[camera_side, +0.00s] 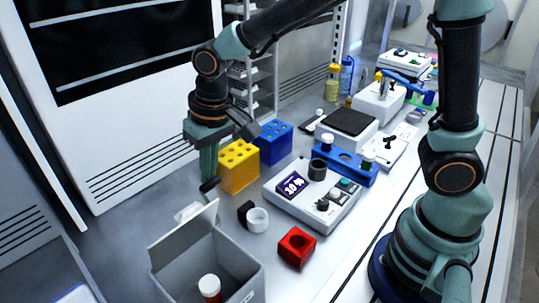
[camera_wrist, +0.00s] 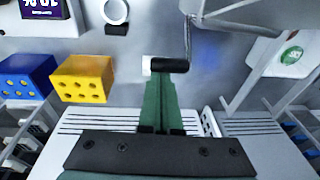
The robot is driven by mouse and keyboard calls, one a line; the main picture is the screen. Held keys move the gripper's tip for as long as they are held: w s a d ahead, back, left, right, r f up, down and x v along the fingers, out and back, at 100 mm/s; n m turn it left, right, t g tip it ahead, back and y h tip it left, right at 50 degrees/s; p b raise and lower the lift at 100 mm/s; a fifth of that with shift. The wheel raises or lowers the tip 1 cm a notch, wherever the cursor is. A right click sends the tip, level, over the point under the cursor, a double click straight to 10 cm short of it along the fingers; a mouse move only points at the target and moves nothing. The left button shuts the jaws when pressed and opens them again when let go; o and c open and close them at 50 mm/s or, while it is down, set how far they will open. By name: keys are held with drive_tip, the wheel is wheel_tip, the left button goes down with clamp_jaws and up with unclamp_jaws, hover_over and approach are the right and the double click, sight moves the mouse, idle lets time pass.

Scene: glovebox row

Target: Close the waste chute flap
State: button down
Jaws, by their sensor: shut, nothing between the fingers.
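The waste chute looks to be the grey open-topped bin (camera_side: 240,270) at the bottom of the side view; its wall (camera_wrist: 262,65) is at upper right in the wrist view. Its grey flap (camera_side: 190,238) stands raised and tilted, the opening uncovered. A thin bent rod with a black grip (camera_side: 210,185) rises by the flap's upper corner; the grip (camera_wrist: 170,65) also shows in the wrist view. My gripper (camera_side: 208,178) is shut and empty, pointing down, its tips (camera_wrist: 160,80) right at the grip. I cannot tell whether they touch it.
A white container (camera_side: 210,287) is inside the bin. A yellow block (camera_side: 238,168) and blue block (camera_side: 274,142) with holes stand behind my gripper.

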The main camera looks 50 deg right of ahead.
drive_tip(key=shift+s+r, duration=0.35)
drive_tip(key=shift+s, duration=0.35)
drive_tip(key=shift+s+r, duration=0.3)
drive_tip(key=shift+s, duration=0.4)
drive_tip(key=shift+s+r, duration=0.2)
drive_tip(key=shift+s, duration=0.6)
drive_tip(key=shift+s+r, duration=0.15)
drive_tip(key=shift+s, duration=0.6)
